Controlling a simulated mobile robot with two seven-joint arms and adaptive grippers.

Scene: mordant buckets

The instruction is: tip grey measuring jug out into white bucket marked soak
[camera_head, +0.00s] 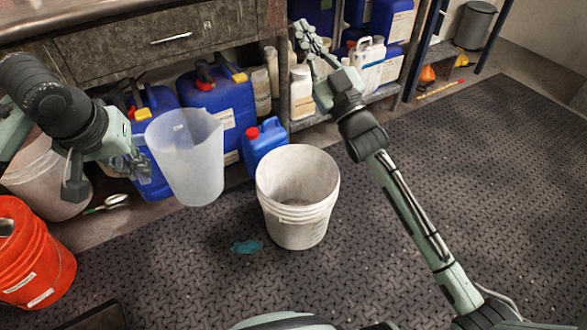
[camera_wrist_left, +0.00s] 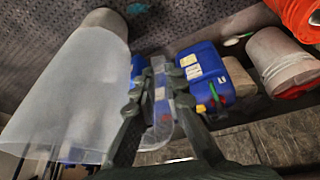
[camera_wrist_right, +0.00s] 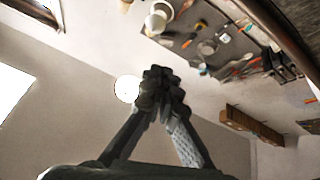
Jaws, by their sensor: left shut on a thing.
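My left gripper (camera_head: 128,165) is shut on the handle side of the grey measuring jug (camera_head: 188,160), a translucent tapered vessel. It holds the jug roughly upright, clear of the floor and left of a white bucket. The jug fills the left of the left wrist view (camera_wrist_left: 75,95); I cannot make out its contents. The white bucket (camera_head: 297,215) stands open and upright on the floor mat, with no readable mark facing me. Another whitish bucket (camera_head: 48,190) is partly hidden behind my left arm. My right gripper (camera_head: 312,45) is raised near the shelves, fingers together and empty.
An orange bucket (camera_head: 32,255) stands at the lower left. Blue canisters (camera_head: 265,145) and bottles line the bench and shelf behind. A teal spill (camera_head: 246,246) marks the mat beside the white bucket. The mat (camera_head: 480,190) is clear at right.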

